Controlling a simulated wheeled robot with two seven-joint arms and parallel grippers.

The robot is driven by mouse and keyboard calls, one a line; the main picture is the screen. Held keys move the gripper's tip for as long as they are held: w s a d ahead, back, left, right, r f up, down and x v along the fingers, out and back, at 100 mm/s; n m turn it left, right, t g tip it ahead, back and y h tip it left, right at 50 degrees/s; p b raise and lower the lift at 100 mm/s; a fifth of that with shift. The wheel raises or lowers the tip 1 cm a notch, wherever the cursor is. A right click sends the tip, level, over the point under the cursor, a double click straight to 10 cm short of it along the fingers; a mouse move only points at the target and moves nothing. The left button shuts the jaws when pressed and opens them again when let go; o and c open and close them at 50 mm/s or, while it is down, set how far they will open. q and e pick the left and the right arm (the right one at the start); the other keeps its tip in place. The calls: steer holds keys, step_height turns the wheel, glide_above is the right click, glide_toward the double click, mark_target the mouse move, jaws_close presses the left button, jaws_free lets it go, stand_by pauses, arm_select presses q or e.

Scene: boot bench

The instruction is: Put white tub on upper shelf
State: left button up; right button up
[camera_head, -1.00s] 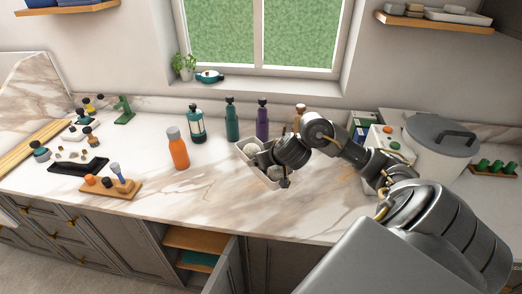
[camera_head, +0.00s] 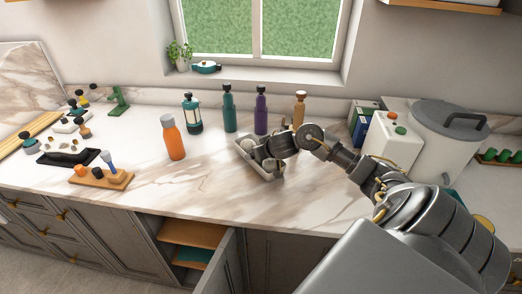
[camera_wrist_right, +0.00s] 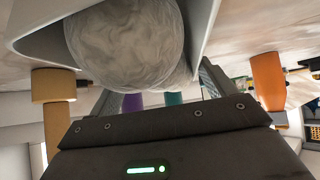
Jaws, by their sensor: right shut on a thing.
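The white tub (camera_head: 243,151) is a small open box with rounded pale things inside, over the middle of the marble counter. My right gripper (camera_head: 267,161) is shut on it at its near right side and hides part of it. In the wrist view the tub's wall (camera_wrist_right: 35,25) and a large round pale thing fill the top, above the gripper (camera_wrist_right: 158,97). I cannot tell whether the tub touches the counter. A wooden upper shelf (camera_head: 450,6) shows at the top right edge. The open cabinet below also holds a wooden shelf (camera_head: 195,233). My left gripper is not in view.
An orange bottle (camera_head: 173,140), a teal lantern (camera_head: 192,115), a teal bottle (camera_head: 229,112), a purple bottle (camera_head: 261,113) and a tan bottle (camera_head: 299,110) stand around the tub. A large lidded pot (camera_head: 440,150) and boxes stand right. The cabinet door (camera_head: 226,265) is open.

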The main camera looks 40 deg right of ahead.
stand_by(0.3)
steer(key=o, duration=1)
steer(key=shift+f, duration=0.1)
steer(key=shift+o, duration=1.4)
